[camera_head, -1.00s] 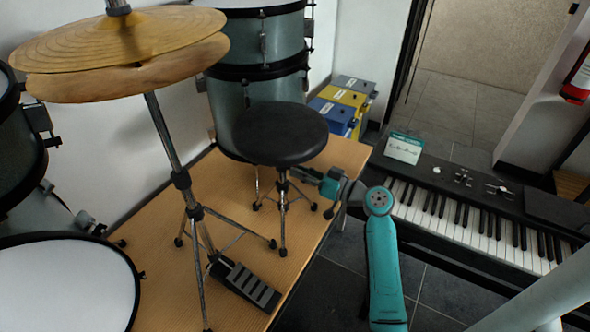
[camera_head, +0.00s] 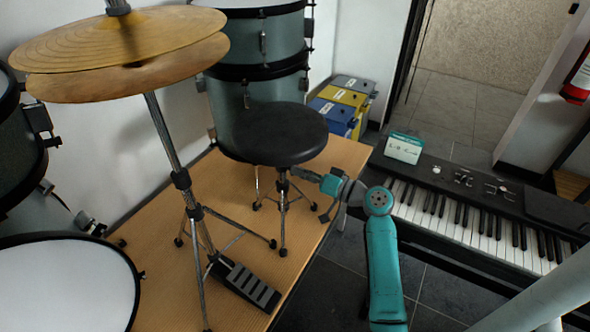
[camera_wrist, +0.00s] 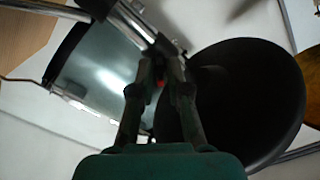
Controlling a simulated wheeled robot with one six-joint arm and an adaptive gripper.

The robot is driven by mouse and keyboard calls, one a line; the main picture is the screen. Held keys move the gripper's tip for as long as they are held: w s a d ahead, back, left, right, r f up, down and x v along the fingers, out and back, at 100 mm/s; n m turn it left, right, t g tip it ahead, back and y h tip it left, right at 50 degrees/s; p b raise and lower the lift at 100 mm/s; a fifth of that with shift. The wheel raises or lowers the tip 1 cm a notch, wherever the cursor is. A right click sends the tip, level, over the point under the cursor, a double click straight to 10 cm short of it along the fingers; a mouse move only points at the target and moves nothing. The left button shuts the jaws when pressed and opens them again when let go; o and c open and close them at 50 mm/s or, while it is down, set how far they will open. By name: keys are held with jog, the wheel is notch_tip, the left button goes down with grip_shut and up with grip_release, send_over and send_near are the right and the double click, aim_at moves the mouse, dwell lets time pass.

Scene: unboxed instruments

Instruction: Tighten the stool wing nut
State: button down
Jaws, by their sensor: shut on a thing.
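The stool (camera_head: 280,134) has a round black seat and a chrome tripod stand on the wooden platform. My gripper (camera_head: 297,172) reaches in from the right, just under the seat at the stool's post. In the wrist view my gripper (camera_wrist: 160,75) is shut at the chrome post (camera_wrist: 132,25), with a small red bit between the fingertips. The black seat (camera_wrist: 240,105) fills the right of that view. The wing nut itself is mostly hidden by the fingers, and its angle cannot be told.
A hi-hat stand with cymbals (camera_head: 120,55) and a pedal (camera_head: 245,285) stands left of the stool. Drums (camera_head: 260,90) are behind it. A keyboard (camera_head: 470,205) lies to the right. The wooden platform (camera_head: 165,285) ends at an edge beneath my arm.

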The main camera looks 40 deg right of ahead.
jog(key=m, duration=0.4)
jog(key=shift+m, duration=0.4)
jog(key=m, duration=0.3)
jog(key=c, duration=1.2)
grip_release()
jog(key=shift+m, duration=0.3)
jog(key=shift+o, duration=0.2)
jog(key=shift+s, duration=0.1)
